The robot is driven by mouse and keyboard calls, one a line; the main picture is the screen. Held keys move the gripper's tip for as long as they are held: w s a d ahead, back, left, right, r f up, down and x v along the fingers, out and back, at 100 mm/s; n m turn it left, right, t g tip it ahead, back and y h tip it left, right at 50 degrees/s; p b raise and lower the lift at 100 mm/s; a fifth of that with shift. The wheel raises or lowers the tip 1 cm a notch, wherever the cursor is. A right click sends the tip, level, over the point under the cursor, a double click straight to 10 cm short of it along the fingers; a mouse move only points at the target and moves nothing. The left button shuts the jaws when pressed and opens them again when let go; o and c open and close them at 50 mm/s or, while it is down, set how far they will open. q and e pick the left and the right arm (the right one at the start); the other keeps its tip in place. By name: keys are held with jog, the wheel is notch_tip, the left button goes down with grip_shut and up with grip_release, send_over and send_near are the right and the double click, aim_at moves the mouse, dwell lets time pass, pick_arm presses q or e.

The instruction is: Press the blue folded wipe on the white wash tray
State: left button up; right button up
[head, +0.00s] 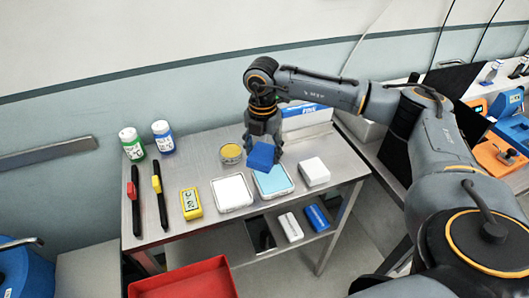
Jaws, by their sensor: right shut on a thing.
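The blue folded wipe (262,156) is held in my right gripper (263,140), which is shut on it and points down. The wipe is tilted and appears just above the back of a tray with a light blue inside (275,181). A gap between wipe and tray is hard to judge. The white wash tray (232,192) lies directly left of that tray, with nothing on it. My left gripper is out of view.
A white block (314,171) lies right of the trays. A yellow-topped round tin (230,154) stands behind. A yellow timer (191,203), two dark pens, and green (132,144) and blue (163,137) labelled jars occupy the left. A red bin (185,281) is in front.

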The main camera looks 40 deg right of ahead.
aim_at(264, 177)
jog(key=shift+w+a+f, duration=0.1)
jog(key=shift+w, duration=0.15)
jog(key=shift+s+d+f+b, duration=0.2)
jog(key=shift+d+f+b, duration=0.25)
jog(key=shift+f, duration=0.7)
jog(key=f+b, duration=0.2)
jog(key=shift+w+a+f, duration=0.1)
jog(key=shift+a+f, duration=0.1)
jog(key=shift+f, duration=0.1)
jog(key=shift+f+b, duration=0.45)
jog(key=shift+f, duration=0.1)
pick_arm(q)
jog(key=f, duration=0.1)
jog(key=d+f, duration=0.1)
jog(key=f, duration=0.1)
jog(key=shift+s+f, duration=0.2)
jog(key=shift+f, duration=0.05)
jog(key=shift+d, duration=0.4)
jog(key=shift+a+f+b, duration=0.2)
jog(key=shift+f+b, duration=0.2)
pick_arm(e)
jog(key=shift+f, duration=0.6)
